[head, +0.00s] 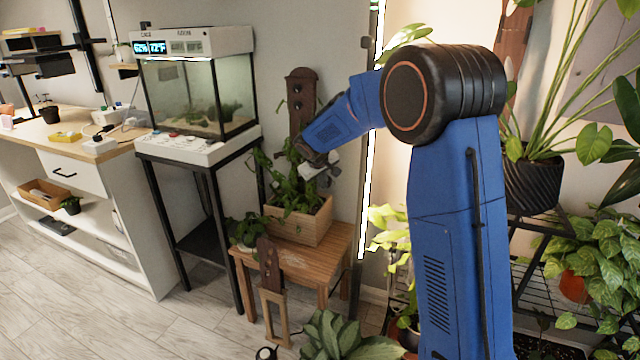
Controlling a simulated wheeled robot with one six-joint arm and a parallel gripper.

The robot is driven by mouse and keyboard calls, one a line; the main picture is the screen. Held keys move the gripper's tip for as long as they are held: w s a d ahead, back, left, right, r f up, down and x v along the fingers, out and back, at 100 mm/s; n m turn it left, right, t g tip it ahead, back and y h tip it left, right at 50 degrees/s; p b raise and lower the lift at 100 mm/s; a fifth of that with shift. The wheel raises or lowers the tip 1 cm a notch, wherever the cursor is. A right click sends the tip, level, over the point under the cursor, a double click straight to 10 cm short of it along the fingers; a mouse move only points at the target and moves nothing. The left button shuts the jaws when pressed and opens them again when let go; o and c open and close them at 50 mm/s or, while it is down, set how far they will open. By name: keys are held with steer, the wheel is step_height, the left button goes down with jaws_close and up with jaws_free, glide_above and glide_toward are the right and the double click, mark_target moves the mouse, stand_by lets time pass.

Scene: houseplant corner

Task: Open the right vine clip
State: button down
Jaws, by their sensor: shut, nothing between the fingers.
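A leafy vine (289,188) grows from a wooden planter box (318,228) and climbs a tall dark wooden board (301,88) with dark round knobs on it. My gripper (320,172) is at the vine, in front of the board and above the planter box. It is small in the head view, and its fingers look closed with nothing held. I cannot make out the right vine clip or whether it is open. My gripper and the leaves hide the lower part of the board.
The planter stands on a low wooden table (296,264). A glass tank (197,92) on a black stand is to the left. A bright vertical light strip (372,175) and potted plants (532,180) are to the right. Floor (130,325) is clear at lower left.

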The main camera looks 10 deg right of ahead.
steer(key=shift+w+d+n+y, duration=0.15)
steer(key=shift+w+d+n, duration=0.05)
steer(key=shift+d, duration=0.4)
steer(key=shift+w+d+n+y, duration=0.15)
steer(key=shift+d+n, duration=0.05)
steer(key=shift+d, duration=0.5)
